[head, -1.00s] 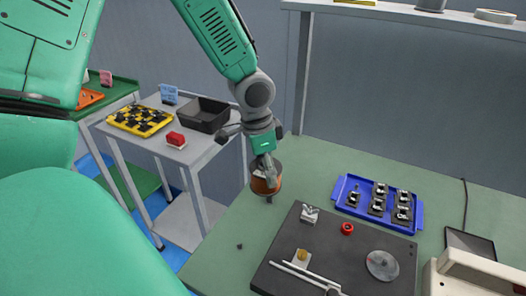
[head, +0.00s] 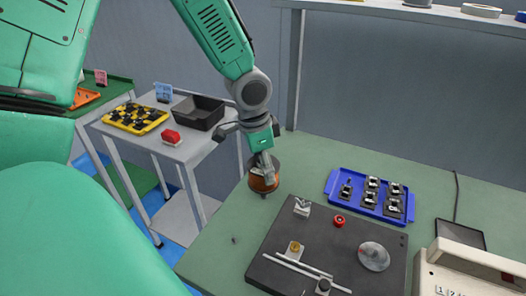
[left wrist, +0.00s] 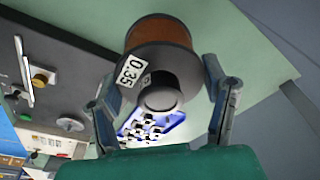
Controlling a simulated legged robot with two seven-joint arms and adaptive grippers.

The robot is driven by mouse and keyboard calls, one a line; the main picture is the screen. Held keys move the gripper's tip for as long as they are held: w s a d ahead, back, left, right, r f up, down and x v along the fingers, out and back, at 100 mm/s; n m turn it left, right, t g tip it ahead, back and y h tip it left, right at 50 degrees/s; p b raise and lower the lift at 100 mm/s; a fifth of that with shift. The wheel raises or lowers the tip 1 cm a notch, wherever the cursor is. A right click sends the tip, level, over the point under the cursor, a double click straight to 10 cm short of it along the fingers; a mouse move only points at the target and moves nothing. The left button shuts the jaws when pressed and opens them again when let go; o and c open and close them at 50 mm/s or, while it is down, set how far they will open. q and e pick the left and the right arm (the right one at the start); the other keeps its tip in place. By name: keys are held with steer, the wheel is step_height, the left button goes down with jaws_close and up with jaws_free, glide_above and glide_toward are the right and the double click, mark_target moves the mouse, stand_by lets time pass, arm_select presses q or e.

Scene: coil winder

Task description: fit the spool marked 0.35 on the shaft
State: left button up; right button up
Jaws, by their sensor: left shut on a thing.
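The spool marked 0.35 (left wrist: 155,62) has copper-coloured wire and dark flanges; its white label faces the left wrist camera. In the head view the spool (head: 263,183) is over the green bench, left of the black winder board. My left gripper (head: 263,168) is shut on it from above. In the left wrist view the fingers of the gripper (left wrist: 162,92) are on either side of it. The black board (head: 275,232) carries a brass knob (head: 295,247), pale rods, a dark post (head: 324,285) and a clear disc (head: 374,256). I cannot tell which part is the shaft. My right gripper is out of view.
A blue tray (head: 333,183) with several dark parts lies behind the board. A red ring (head: 339,220) and a metal bracket (head: 302,207) are on the board. A beige machine (head: 465,267) stands at right. A side table at left holds a black bin (head: 198,112).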

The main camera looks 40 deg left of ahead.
arm_select(q)
steer(key=shift+a+f, duration=0.1)
steer(key=shift+a, duration=0.5)
steer(key=shift+a+f, duration=0.1)
steer(key=shift+a, duration=0.25)
steer(key=shift+d+p, duration=0.25)
steer(key=shift+p, duration=0.05)
steer(key=shift+d+r, duration=0.2)
steer(key=shift+d, duration=0.4)
steer(key=shift+a+f, duration=0.3)
steer(key=shift+a, duration=0.4)
steer(key=shift+d+r+p, duration=0.45)
steer(key=shift+d+p, duration=0.1)
steer(key=shift+p, duration=0.05)
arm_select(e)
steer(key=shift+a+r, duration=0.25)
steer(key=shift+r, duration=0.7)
arm_select(q)
steer(key=shift+a+f, duration=0.1)
steer(key=shift+a, duration=0.05)
